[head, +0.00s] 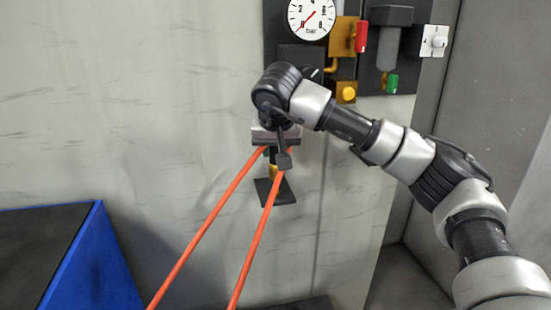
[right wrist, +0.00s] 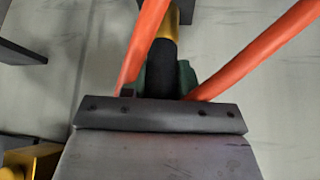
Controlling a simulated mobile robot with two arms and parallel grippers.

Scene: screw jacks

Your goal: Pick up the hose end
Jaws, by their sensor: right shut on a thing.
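An orange hose (head: 218,212) shows as two strands running from my right gripper down to the lower left. My right gripper (head: 281,158) is in front of the wall, below the gauge panel, and is shut on the hose end. The hose end shows in the right wrist view as a black fitting (right wrist: 161,60) with a brass collar (right wrist: 172,24), just beyond the grey gripper body (right wrist: 160,116). An orange strand passes on each side of it. The fingertips are largely hidden, so the exact grip is unclear. My left gripper is not in view.
A dark panel on the wall above holds a round gauge (head: 311,18), a red part (head: 362,36), a green part (head: 392,84) and brass fittings. A small black plate (head: 276,192) is just below the gripper. A blue-sided box (head: 97,262) stands at lower left.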

